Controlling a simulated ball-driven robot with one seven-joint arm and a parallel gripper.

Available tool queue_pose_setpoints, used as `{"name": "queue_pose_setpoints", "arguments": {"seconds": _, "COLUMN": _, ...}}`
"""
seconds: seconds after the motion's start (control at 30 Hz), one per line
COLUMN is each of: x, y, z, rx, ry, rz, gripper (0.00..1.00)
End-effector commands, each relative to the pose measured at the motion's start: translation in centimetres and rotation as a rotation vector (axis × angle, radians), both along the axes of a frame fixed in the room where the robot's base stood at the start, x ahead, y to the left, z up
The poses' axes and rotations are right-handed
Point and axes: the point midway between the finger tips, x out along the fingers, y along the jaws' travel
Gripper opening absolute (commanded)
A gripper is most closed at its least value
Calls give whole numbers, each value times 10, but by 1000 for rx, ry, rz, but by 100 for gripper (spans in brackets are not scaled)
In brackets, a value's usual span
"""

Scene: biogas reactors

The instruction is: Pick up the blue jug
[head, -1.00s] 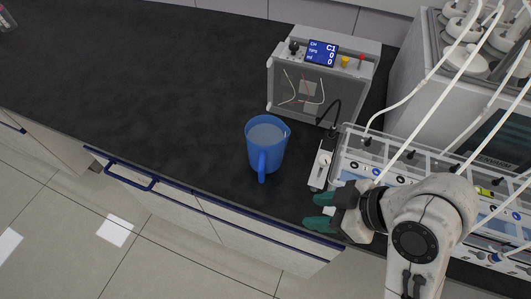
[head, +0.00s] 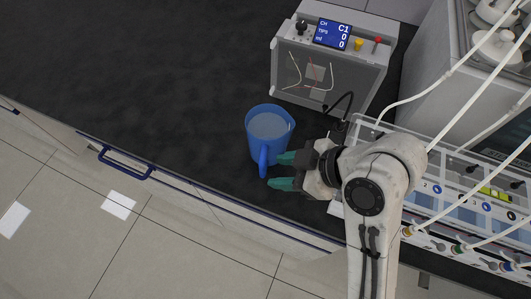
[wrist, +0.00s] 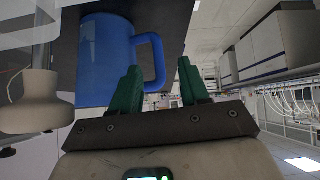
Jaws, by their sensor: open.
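The blue jug (head: 268,133) stands upright on the dark bench top, near its front edge, in the head view. Its handle points toward the front edge. It holds something pale grey inside. My gripper (head: 282,171) has green fingertips, is open, and is close to the right side of the jug's handle. In the wrist view the jug (wrist: 106,58) is at upper left with its handle reaching toward the green fingers. I cannot tell whether a finger touches the handle.
A grey box with a display (head: 330,62) stands behind and right of the jug. A clear-lidded device with tubes (head: 450,185) is to the right, beside my arm. The bench top (head: 130,75) left of the jug is clear. A blue drawer handle (head: 125,163) sits below the front edge.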

Motion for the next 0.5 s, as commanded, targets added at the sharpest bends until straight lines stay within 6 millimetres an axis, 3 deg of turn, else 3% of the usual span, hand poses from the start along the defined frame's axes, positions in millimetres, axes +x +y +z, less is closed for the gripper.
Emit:
{"name": "queue_pose_setpoints", "arguments": {"seconds": 0.3, "x": 13, "y": 26, "z": -30, "rx": -1, "ry": 3, "rz": 1, "gripper": 45}}
{"name": "queue_pose_setpoints", "arguments": {"seconds": 0.5, "x": 15, "y": 31, "z": -35, "rx": -1, "ry": 1, "rz": -1, "gripper": 45}}
